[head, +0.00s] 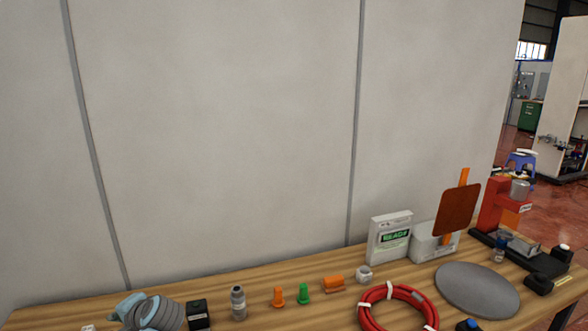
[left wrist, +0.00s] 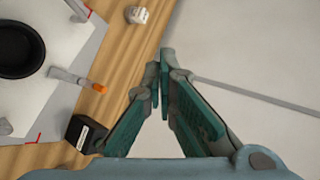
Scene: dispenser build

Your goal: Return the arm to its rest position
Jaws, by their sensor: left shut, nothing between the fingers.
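My left gripper (head: 132,304) is low at the left of the head view, over the wooden table's left part, and only part of it shows. In the left wrist view its two teal fingers (left wrist: 162,78) meet at their tips, shut with nothing between them. The fingers are in front of the table edge and the pale wall. My right gripper is in neither view.
On the table (head: 262,276) stand a black box (head: 198,314), a grey bottle (head: 238,301), orange and green caps, a red hose coil (head: 365,313), a grey disc (head: 477,289) and a red machine (head: 490,205). The wrist view shows a black dish (left wrist: 20,48) on a white sheet.

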